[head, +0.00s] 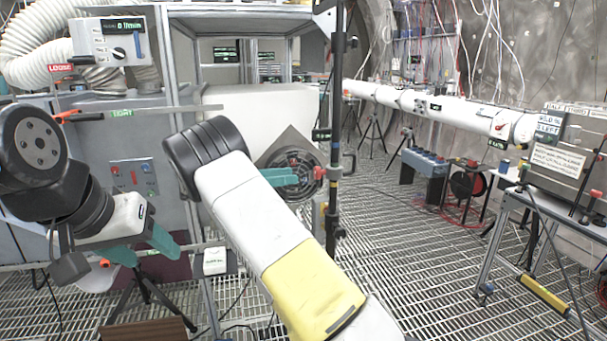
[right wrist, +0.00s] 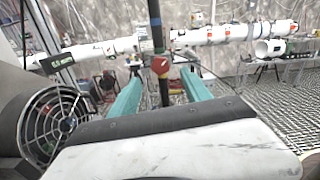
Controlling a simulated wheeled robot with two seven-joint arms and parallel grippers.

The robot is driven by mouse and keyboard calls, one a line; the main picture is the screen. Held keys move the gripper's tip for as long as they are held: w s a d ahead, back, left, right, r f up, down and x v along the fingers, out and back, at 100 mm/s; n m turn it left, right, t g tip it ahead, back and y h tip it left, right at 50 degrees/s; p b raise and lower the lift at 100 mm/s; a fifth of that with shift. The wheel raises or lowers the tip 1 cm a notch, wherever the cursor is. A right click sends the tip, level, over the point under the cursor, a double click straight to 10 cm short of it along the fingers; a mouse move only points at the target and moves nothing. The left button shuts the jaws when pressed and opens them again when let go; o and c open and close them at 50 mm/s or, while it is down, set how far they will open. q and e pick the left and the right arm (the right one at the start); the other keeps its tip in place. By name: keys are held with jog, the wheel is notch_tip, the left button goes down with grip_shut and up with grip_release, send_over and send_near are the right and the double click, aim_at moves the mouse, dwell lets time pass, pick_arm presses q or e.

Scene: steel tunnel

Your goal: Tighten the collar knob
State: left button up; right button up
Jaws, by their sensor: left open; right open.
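The red collar knob (head: 319,172) sits on the side of a collar on a dark upright post (head: 337,110). In the right wrist view the red knob (right wrist: 160,65) shows in front of the post (right wrist: 155,15). My right gripper (head: 305,175) is open, its teal fingers pointing at the knob. In the right wrist view the right gripper's fingers (right wrist: 160,82) lie apart on either side of the knob's line, with a gap visible. Whether they reach around it is hard to tell. My left gripper (head: 155,256) is open and empty, low at the left.
A round grilled fan (head: 292,160) is behind the right gripper, close to the post. A white beam pipe (head: 430,103) runs behind at the right. A bench (head: 530,205) stands far right. A grey cabinet (head: 190,165) is behind the left arm.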

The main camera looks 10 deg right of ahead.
aim_at(315, 173)
jog(key=d, duration=0.7)
jog(key=shift+w+d, duration=0.1)
jog(key=shift+d, duration=0.1)
grip_shut()
jog(key=shift+m, duration=0.4)
jog(key=m, duration=0.3)
jog(key=shift+a, duration=0.1)
jog(key=shift+m, duration=2.1)
